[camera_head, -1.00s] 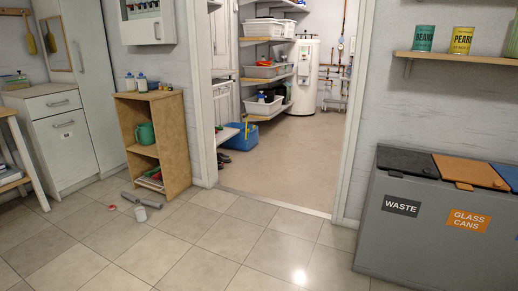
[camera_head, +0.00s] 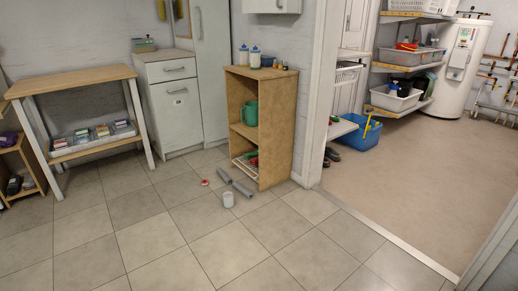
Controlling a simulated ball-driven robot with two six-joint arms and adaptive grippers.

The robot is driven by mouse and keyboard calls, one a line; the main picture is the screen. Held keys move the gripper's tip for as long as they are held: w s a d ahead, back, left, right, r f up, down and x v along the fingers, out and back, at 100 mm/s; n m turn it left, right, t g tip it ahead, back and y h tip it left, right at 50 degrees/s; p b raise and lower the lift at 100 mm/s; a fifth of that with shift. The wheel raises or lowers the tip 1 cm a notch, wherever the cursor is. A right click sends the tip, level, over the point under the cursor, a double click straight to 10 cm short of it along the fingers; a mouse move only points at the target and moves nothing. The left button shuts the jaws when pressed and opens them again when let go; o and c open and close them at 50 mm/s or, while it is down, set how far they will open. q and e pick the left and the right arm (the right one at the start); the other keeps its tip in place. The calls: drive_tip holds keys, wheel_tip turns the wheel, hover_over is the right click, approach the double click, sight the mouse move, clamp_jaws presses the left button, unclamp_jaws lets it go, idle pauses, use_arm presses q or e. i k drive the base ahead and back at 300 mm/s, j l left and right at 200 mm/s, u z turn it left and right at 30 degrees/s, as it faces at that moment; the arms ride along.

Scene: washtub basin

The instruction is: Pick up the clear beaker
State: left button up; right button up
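A small pale, cup-like container (camera_head: 228,200) stands upright on the tiled floor, in front of a wooden shelf unit. It is too small to tell whether it is the clear beaker. No other thing that is plainly a clear beaker shows in the head view. Neither of my grippers is in view.
Two grey cylinders (camera_head: 243,189) and a small red and white item (camera_head: 205,182) lie near the container. The wooden shelf unit (camera_head: 277,170) stands behind, holding a green jug (camera_head: 250,113). A wooden table (camera_head: 75,81) stands at left. The front tiles are clear.

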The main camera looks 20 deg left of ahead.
sight(228, 196)
drive_tip(key=i+j+u, duration=0.15)
drive_tip(key=i+u, duration=1.1)
drive_tip(key=i+j+z, duration=0.2)
drive_tip(key=i, duration=0.35)
drive_tip(key=i+j+z, duration=0.15)
drive_tip(key=i, duration=0.35)
drive_tip(key=i+j+z, duration=0.75)
drive_tip(key=j, duration=0.3)
drive_tip(key=i+j+z, duration=0.3)
drive_tip(key=k+j, duration=0.05)
drive_tip(key=j, duration=0.05)
